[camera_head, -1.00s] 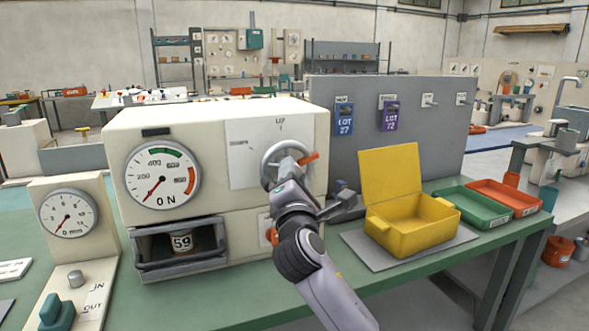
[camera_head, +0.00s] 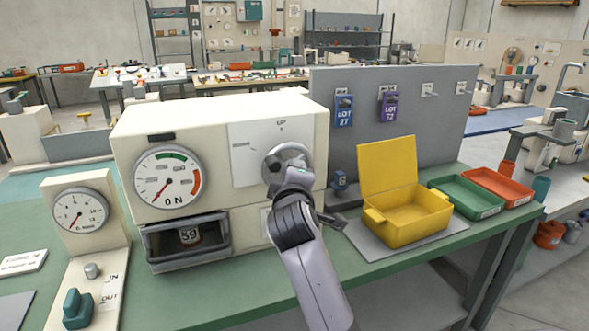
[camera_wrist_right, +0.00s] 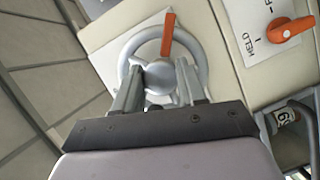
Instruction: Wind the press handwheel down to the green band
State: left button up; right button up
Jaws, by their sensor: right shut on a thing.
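The cream press (camera_head: 222,120) stands on the bench with a grey handwheel (camera_head: 287,160) on its front. The wheel also shows in the right wrist view (camera_wrist_right: 130,58), with an orange handle (camera_wrist_right: 168,35) on its rim. My right gripper (camera_wrist_right: 165,75) is shut on the handwheel near its hub; the exact contact is partly hidden. In the head view my right arm covers the lower wheel. The press dial (camera_head: 168,177) has a green band (camera_head: 171,156) at the top; its red needle points lower left, near zero, outside the band. My left gripper is not in view.
An open compartment (camera_head: 187,243) below the dial holds a part marked 59. An orange HELD switch (camera_wrist_right: 292,29) sits beside the wheel. A smaller gauge (camera_head: 80,216) stands left. A yellow box (camera_head: 408,222), green tray (camera_head: 466,197) and red tray (camera_head: 498,187) stand right.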

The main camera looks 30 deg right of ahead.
jog(key=m+y, duration=0.2)
jog(key=m, duration=0.2)
jog(key=m+y, duration=0.2)
jog(key=m, duration=0.1)
jog(key=shift+m+g, duration=0.4)
jog(key=shift+y, duration=0.4)
jog(key=o, duration=1.1)
jog(key=shift+c, duration=0.2)
